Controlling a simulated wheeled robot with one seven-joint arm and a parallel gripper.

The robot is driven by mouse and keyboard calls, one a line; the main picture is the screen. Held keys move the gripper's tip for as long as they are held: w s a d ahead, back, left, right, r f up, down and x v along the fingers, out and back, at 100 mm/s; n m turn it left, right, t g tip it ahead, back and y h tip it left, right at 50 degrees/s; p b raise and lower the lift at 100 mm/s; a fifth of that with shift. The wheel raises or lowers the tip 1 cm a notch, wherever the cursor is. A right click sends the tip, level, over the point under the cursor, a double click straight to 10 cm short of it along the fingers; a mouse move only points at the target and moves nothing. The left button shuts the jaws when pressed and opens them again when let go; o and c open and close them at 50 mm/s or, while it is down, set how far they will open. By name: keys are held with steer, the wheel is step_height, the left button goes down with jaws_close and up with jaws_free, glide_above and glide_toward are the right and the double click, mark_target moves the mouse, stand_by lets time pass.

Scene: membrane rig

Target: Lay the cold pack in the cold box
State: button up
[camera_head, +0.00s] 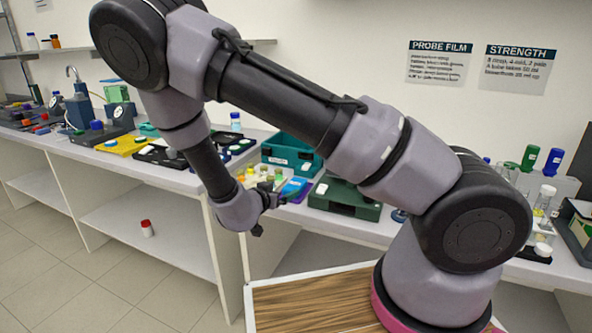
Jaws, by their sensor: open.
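My gripper (266,211) is at the end of my arm, low in front of the bench's front edge. Its dark fingers are small in this view; they are open and nothing shows between them. A flat bright-blue piece (294,186), which looks like the cold pack, lies on the bench just up and right of the gripper, apart from it as far as I can tell. A teal open box (288,150) with a label on its front, possibly the cold box, stands behind it. Its inside is mostly hidden.
A dark green case (343,197) sits right of the blue piece, partly behind my arm. A tray of small coloured vials (262,176) is left of it. A yellow mat (120,145) and instruments fill the left bench. A red-capped jar (147,228) stands on the lower shelf.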

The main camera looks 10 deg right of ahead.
steer(key=shift+w+a+r+m+g+y, duration=0.15)
steer(key=shift+w+r+m+g+y, duration=0.2)
steer(key=shift+g+y, duration=0.15)
step_height(320, 180, up, 22)
steer(key=g+y, duration=0.3)
steer(key=y, duration=0.8)
steer(key=s+d+r+n, duration=0.1)
steer(key=s+d+r, duration=0.3)
steer(key=s, duration=0.3)
steer(key=s+d+r+n+h, duration=0.1)
steer(key=s+d+r, duration=0.3)
steer(key=s, duration=0.3)
steer(key=s+d+r+n, duration=0.1)
steer(key=s+d+r, duration=0.3)
steer(key=s, duration=0.3)
steer(key=shift+s+d+r+n+g, duration=0.3)
steer(key=shift+d+r+n+g, duration=0.1)
steer(key=shift+r, duration=0.2)
steer(key=shift+w, duration=0.1)
